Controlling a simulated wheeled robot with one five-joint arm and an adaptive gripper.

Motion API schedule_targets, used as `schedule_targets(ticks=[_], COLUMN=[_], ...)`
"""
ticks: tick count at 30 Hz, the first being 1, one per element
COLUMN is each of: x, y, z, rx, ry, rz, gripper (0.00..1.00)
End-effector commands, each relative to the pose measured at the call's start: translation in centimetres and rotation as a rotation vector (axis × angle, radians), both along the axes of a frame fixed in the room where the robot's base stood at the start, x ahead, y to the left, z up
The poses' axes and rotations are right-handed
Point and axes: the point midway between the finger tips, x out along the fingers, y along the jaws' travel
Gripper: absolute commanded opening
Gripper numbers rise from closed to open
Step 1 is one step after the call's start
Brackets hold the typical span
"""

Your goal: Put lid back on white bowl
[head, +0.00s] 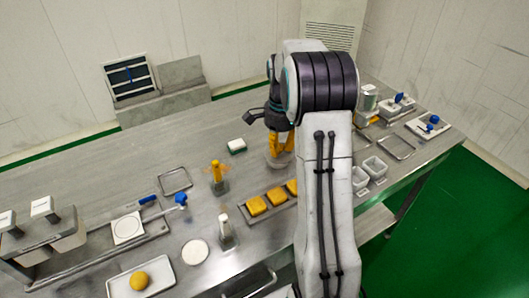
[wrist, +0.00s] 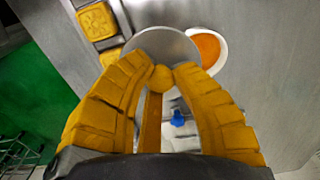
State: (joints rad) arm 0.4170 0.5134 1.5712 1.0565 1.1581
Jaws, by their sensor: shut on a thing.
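A grey round lid (wrist: 158,42) is at my fingertips in the wrist view. My gripper (wrist: 162,70) has its yellow fingers closed on the lid's small rounded knob. The white bowl (wrist: 225,55), with orange contents, is just right of the lid. The lid overlaps the bowl's left edge in this view, and most of the orange still shows. I cannot tell the height gap between them. In the head view my gripper (head: 281,143) points down over the table, with the lid (head: 278,162) below it. The bowl is not clear there.
A tray with yellow square pieces (head: 255,205) lies in front of the gripper. Small white containers (head: 374,167) are to the right. The back left of the table is clear.

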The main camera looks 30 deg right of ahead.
Motion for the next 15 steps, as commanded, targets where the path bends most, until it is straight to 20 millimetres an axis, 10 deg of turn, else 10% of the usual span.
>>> schedule_targets(ticks=[15], x=[-1.6], y=[-1.3], z=[3.3], rx=[0.002], ry=[0.003], rz=[0.014], gripper=[0.0])
